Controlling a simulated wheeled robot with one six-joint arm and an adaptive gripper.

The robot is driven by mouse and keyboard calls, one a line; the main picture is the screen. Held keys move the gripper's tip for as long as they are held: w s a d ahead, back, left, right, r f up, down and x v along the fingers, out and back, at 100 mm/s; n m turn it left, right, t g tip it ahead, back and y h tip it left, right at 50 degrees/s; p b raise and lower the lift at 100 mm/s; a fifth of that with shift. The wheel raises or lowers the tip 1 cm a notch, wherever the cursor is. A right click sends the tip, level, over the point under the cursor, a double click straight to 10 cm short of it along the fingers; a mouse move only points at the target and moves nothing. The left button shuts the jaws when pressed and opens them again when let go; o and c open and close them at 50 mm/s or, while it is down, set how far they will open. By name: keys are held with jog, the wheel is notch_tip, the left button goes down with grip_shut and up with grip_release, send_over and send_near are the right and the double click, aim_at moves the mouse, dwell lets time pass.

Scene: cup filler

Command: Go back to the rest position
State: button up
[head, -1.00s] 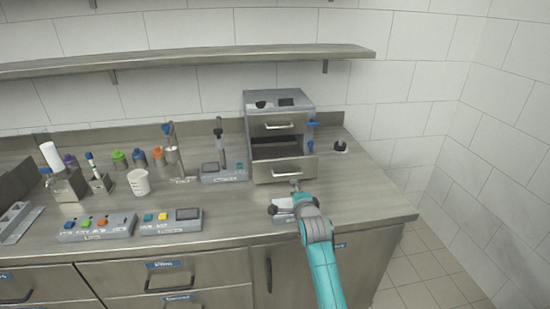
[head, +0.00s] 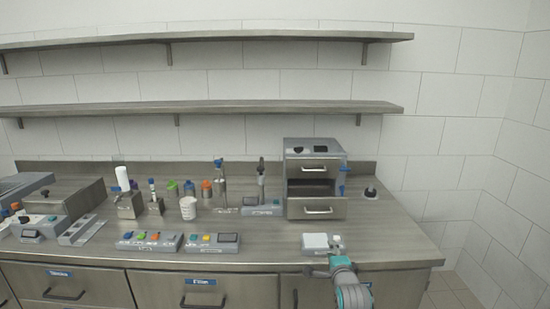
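My gripper (head: 322,271) is at the lower middle right of the head view, by the front edge of the steel counter (head: 400,245). My arm reaches up from the bottom edge behind it. The fingers are small and dark here, so I cannot tell whether they are open or shut. A small light-grey device (head: 320,240) sits on the counter just beyond the gripper. I cannot tell whether the gripper touches the counter edge.
A grey drawer cabinet (head: 314,146) with an open middle slot stands at the back. Button panels (head: 213,242) and (head: 150,242), a white beaker (head: 188,208) and bottles (head: 206,189) stand left. Two shelves (head: 200,108) hang above. The counter right of the device is clear.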

jog(key=s+f+n, duration=0.3)
jog(key=s+f, duration=0.6)
jog(key=s, duration=0.5)
jog(key=s+f+n, duration=0.4)
jog(key=s+f, duration=0.5)
jog(key=s, duration=0.5)
jog(key=s+n, duration=0.4)
jog(key=s, duration=1.6)
jog(key=s+r+n, duration=0.3)
jog(key=s+r, duration=0.3)
jog(key=s, duration=0.4)
jog(key=s+r+n+g, duration=0.1)
jog(key=s+r+n, duration=0.3)
jog(key=s, duration=0.7)
notch_tip(320, 180, up, 2)
jog(key=shift+s+d+r, duration=0.15)
jog(key=shift+s, duration=0.05)
